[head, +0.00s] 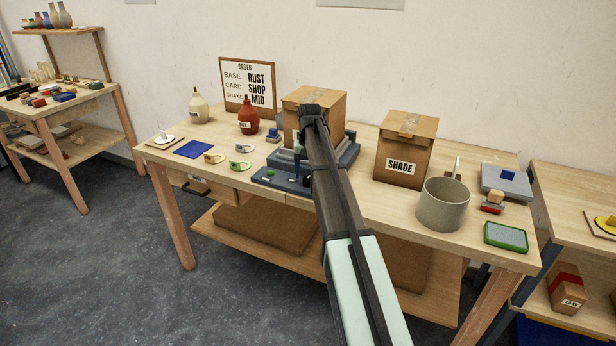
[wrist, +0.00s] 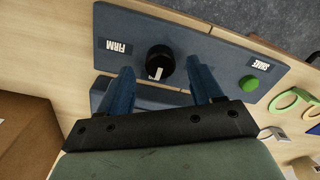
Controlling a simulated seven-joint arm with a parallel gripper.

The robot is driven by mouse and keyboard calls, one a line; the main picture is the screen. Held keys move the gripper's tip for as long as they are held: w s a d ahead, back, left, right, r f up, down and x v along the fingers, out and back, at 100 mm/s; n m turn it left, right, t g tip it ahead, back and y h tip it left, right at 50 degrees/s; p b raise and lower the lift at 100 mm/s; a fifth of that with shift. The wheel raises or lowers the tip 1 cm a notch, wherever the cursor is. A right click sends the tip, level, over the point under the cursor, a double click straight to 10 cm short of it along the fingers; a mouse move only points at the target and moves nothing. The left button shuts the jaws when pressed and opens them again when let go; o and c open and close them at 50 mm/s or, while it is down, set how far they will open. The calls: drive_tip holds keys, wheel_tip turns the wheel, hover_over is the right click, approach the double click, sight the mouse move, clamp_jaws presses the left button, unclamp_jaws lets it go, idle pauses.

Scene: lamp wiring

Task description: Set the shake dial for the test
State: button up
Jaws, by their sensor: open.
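The shake dial (wrist: 160,62) is a round black knob with a white pointer mark, on a blue-grey panel (wrist: 208,42). The mark points toward the bottom of the wrist view. The order board (head: 247,86) reads BASE RUST, CARD SHOP, SHAKE MID.
A carton (head: 300,98) stands behind the panel. The SHADE box (head: 405,150) and a grey pot (head: 443,204) stand to the right.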

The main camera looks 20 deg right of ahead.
sight(309, 179)
wheel_tip(309, 179, up, 12)
drive_tip(key=shift+d+f, duration=0.15)
drive_tip(key=shift+f, duration=0.1)
idle(0.5)
drive_tip(key=s+a+f, duration=0.1)
drive_tip(key=a+f, duration=1.1)
drive_tip(key=f, duration=0.3)
drive_tip(key=s+a+f+n+g, duration=0.15)
drive_tip(key=s+f, duration=0.25)
drive_tip(key=f, duration=0.4)
drive_tip(key=s+a+f, duration=0.3)
drive_tip(key=s+f, duration=0.1)
drive_tip(key=f, duration=0.3)
drive_tip(key=s+a+f+g, duration=0.15)
drive_tip(key=s+f, duration=0.25)
drive_tip(key=f, duration=0.4)
drive_tip(key=s+d+f+n+g, duration=0.1)
drive_tip(key=s+f, duration=1.6)
drive_tip(key=s, duration=0.3)
drive_tip(key=s+f+g, duration=0.1)
drive_tip(key=s+f, duration=0.2)
drive_tip(key=s, duration=1)
drive_tip(key=s+d+f+n+g, duration=0.1)
drive_tip(key=s+f, duration=0.3)
drive_tip(key=s, duration=0.9)
drive_tip(key=shift+s+d+f+g, duration=0.15)
drive_tip(key=shift+d+f+g, duration=0.15)
drive_tip(key=shift+g, duration=0.1)
